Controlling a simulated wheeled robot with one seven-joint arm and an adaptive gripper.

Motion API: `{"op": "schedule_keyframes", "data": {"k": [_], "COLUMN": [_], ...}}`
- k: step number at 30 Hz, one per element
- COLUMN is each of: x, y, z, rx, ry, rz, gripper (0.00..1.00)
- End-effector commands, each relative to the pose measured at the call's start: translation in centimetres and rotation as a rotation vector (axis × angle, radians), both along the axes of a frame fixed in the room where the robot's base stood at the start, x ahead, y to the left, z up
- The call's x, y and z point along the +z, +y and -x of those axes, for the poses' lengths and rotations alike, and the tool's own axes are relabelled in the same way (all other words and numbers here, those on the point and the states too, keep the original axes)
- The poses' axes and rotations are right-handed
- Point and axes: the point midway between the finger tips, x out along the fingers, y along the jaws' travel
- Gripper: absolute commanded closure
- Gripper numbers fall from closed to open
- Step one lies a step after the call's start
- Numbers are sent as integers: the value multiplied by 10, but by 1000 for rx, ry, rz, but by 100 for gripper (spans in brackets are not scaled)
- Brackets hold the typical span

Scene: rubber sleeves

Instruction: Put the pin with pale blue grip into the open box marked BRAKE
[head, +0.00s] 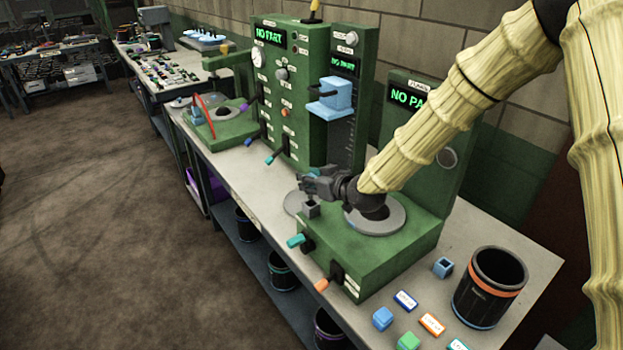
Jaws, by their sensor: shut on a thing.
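My gripper (318,186) is over the green fixture with the round grey plate, pointing left. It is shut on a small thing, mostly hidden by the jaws. A small pale blue bit (313,173) shows at the top of the jaws; I cannot tell whether it is the pin's grip. A small grey block with a dark top (311,210) is just below the jaws; I cannot tell whether it touches them. A small blue-grey open box (442,267) stands on the bench at right. I can read no BRAKE mark on any box.
The green fixture (385,250) has teal and orange levers at its front. A black bin with an orange band (490,287) stands at the bench's right end. A blue block (382,318), a green block (408,341) and small label plates lie near the front edge. Tall green panels stand behind.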

Motion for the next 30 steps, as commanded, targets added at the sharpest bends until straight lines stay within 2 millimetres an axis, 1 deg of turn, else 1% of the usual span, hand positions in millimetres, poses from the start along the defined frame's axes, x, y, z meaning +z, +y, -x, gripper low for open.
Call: {"op": "schedule_keyframes", "data": {"k": [3, 30], "x": [-6, -39], "y": [0, 0], "z": [0, 0], "rx": [0, 0], "ry": [0, 0], "rz": [0, 0], "gripper": [93, 93]}}
